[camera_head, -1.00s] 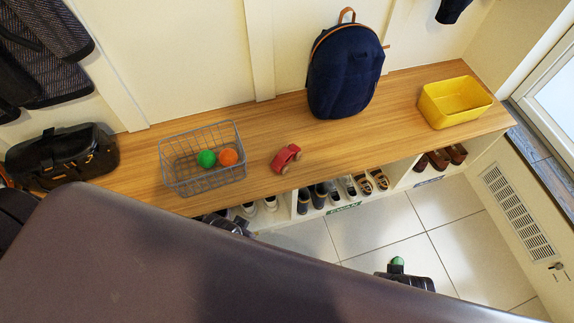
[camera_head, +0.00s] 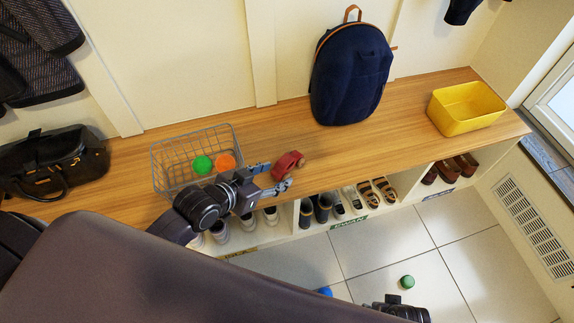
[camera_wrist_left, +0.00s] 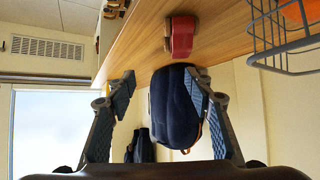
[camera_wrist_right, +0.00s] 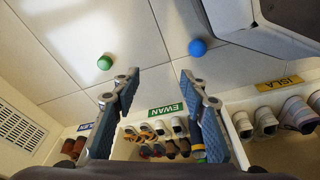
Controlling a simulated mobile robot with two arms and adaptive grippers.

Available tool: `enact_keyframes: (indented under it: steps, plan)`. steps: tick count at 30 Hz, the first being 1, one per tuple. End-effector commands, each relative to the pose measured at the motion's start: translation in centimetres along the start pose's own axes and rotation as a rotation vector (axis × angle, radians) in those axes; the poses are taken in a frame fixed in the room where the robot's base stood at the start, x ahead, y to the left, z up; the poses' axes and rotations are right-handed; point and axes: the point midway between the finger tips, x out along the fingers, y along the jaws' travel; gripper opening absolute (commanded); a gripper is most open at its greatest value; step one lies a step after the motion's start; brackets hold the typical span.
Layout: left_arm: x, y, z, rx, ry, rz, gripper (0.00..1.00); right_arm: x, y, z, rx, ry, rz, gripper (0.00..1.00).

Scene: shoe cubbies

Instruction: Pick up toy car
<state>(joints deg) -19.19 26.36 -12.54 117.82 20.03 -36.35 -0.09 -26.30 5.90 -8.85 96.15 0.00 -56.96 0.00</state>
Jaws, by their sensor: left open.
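The red toy car (camera_head: 288,165) stands on the wooden bench top, right of the wire basket. It also shows at the top of the left wrist view (camera_wrist_left: 181,38). My left gripper (camera_head: 277,177) is open and empty, with its fingertips just left of the car and close to it. In the left wrist view the two fingers (camera_wrist_left: 158,84) are spread wide, with the car beyond them. My right gripper (camera_wrist_right: 157,78) is open and empty, low in front of the bench above the tiled floor; in the head view only part of it shows at the bottom edge.
A wire basket (camera_head: 172,191) holding a green and an orange ball stands beside my left gripper. A navy backpack (camera_head: 350,75), a yellow bin (camera_head: 463,123) and a black bag (camera_head: 50,165) are on the bench. Shoes fill cubbies below. Green (camera_wrist_right: 105,62) and blue (camera_wrist_right: 197,48) balls lie on the floor.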

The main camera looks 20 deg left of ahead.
Motion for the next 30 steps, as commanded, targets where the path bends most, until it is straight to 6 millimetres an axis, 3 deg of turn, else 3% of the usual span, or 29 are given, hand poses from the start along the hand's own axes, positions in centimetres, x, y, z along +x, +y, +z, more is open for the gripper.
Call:
enact_keyframes:
  steps: [1,4,11,25,30]
  plan:
    - [0.6,-1.1,-0.9,0.008,0.046,0.0,0.48,1.7,-0.1,1.2,-0.001,-0.014,-0.001,0.4]
    - [1.2,-2.6,-2.6,0.009,0.13,0.003,0.48,4.0,-0.2,2.9,-0.004,-0.024,-0.003,0.4]
    - [1.8,-4.3,-4.0,0.004,0.21,0.0,0.48,5.8,-0.3,4.2,-0.006,-0.027,-0.004,0.4]
    - [5.4,-4.3,1.4,0.002,0.21,0.0,0.48,0.8,0.0,-0.5,0.001,0.012,0.001,0.4]
    - [6.7,-4.3,2.2,0.004,0.215,-0.001,0.48,-1.2,0.1,-1.5,0.003,0.021,0.002,0.4]
